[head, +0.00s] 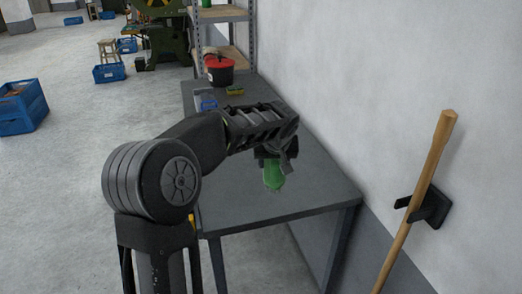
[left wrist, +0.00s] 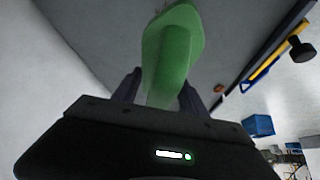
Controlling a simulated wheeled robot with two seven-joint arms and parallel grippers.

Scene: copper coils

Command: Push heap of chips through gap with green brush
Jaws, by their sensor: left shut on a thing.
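The green brush (head: 273,174) hangs below my left gripper (head: 273,156) over the grey table (head: 310,190) in the head view. In the left wrist view, the green brush (left wrist: 172,50) stands between the two fingers of my left gripper (left wrist: 158,88), which is shut on it. Its far end points away from the wrist camera. I cannot tell whether the brush touches the table. My arm hides part of the tabletop. I cannot make out the heap of chips or the gap. My right gripper is not in view.
A black and red bucket (head: 219,72), a small yellow-green item (head: 235,90) and a blue item (head: 209,105) stand at the table's far end. A wall runs along the right side, with a wooden handle (head: 425,185) in a black holder. The near tabletop is clear.

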